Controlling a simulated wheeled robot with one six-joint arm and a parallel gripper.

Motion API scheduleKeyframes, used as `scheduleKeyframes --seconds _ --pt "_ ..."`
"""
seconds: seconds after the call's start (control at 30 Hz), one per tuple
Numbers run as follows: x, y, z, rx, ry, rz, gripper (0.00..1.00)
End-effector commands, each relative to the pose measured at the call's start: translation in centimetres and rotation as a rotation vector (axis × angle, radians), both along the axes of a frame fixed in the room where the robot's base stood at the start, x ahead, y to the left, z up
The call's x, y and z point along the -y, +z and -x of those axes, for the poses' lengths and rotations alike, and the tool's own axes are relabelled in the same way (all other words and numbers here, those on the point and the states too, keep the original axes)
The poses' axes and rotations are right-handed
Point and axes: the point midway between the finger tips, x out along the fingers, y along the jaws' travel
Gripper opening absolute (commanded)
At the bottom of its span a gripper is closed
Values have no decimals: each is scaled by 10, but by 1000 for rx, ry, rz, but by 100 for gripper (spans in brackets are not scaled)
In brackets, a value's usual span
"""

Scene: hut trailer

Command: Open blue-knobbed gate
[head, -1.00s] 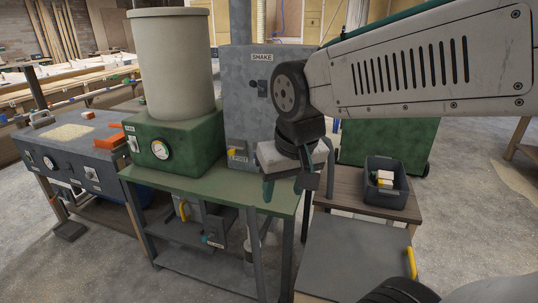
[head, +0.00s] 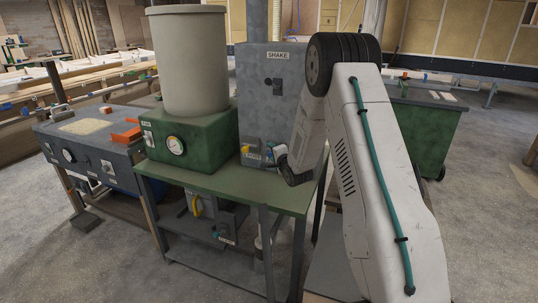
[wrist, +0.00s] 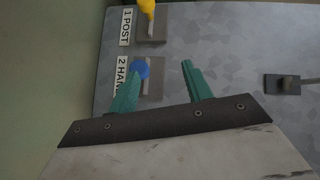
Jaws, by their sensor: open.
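The grey metal cabinet (head: 262,80) labelled SHAKE stands on the green bench. In the wrist view, a blue knob (wrist: 141,70) on a small gate slot sits beside the label "2 HAN…", whose end is hidden. A yellow knob (wrist: 147,6) marked "1 POST" is above it; it also shows in the head view (head: 245,149). My gripper (wrist: 160,69) is open, its green fingers spread, with the left fingertip overlapping the lower edge of the blue knob. I cannot tell whether they touch. In the head view my gripper (head: 273,154) is at the cabinet's lower face.
A green box with a dial (head: 186,138) and a tall beige cylinder (head: 189,60) stand left on the bench (head: 215,180). A dark lever switch (wrist: 290,83) sticks out of the panel right of my fingers. A green wheeled bin (head: 425,125) stands at the right.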

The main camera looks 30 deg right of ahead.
Motion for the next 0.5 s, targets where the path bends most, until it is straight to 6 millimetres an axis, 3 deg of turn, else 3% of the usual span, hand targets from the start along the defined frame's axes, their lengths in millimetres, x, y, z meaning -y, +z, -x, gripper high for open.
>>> scheduleKeyframes --seconds 0.03,0.2,0.37,0.5 --pt "7 -16 -1 36 -4 -39 49" --pt "17 -40 0 138 -1 -135 49" --pt "20 -46 -6 171 3 -161 49" --pt "22 -45 -26 173 4 -161 49"
